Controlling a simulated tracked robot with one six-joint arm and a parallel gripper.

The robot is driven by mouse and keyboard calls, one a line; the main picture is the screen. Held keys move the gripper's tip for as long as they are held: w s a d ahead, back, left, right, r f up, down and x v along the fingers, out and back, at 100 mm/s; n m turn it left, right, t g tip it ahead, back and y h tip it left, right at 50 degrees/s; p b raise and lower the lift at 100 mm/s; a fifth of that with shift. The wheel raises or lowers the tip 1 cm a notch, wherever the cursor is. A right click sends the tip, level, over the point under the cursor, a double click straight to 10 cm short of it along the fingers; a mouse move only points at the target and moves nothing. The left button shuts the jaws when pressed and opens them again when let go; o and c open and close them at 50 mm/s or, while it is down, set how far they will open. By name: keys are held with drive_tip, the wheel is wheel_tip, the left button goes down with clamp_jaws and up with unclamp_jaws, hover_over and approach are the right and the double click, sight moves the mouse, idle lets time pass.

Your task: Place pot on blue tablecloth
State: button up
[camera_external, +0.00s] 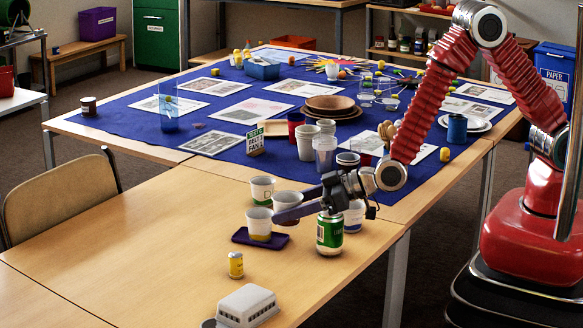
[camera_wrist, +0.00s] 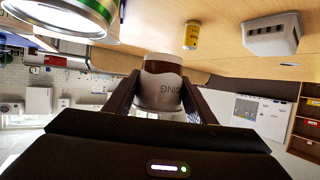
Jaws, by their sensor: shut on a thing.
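A white pot (camera_wrist: 160,88) with lettering and a brown band is between my gripper's two dark fingers in the wrist view, which is turned upside down. I cannot tell whether this pot touches the tray. More white pots stand close by, one behind (camera_external: 262,188) and one to the right (camera_external: 354,216). The blue tablecloth (camera_external: 190,125) covers the far table, behind my gripper.
A green can (camera_external: 329,233) stands just right of my gripper. A yellow can (camera_external: 236,265) and a white box (camera_external: 247,306) are on the bare wooden table in front.

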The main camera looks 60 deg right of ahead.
drive_tip(key=w+d+r+m+h, duration=0.15)
drive_tip(key=w+d, duration=0.35)
drive_tip(key=d, duration=0.6)
drive_tip(key=w+d+r+m+t+h, duration=0.1)
drive_tip(key=w+d+r+h, duration=0.2)
drive_tip(key=d, duration=0.7)
drive_tip(key=w+d+r+m, duration=0.2)
drive_tip(key=w+d, duration=0.4)
drive_tip(key=d, duration=0.5)
drive_tip(key=shift+h, duration=0.45)
drive_tip(key=s+d+r, duration=0.1)
drive_tip(key=s+d, duration=0.1)
drive_tip(key=d, duration=0.7)
drive_tip(key=s+d+r, duration=0.2)
drive_tip(key=s+d, duration=0.1)
drive_tip(key=d, duration=0.6)
drive_tip(key=s+d+r, duration=0.1)
drive_tip(key=s+d, duration=0.1)
drive_tip(key=d, duration=0.7)
drive_tip(key=shift+s+d+r, duration=0.2)
drive_tip(key=shift+s+d, duration=0.15)
drive_tip(key=shift+s, duration=0.05)
drive_tip(key=s+a+f+n+y, duration=0.3)
drive_tip(key=s+a, duration=0.3)
drive_tip(key=s, duration=0.2)
drive_tip(key=shift+s+f+g+y, duration=0.2)
drive_tip(key=shift+s+g+y, duration=0.1)
drive_tip(key=shift+y, duration=0.3)
drive_tip(key=shift+a, duration=0.1)
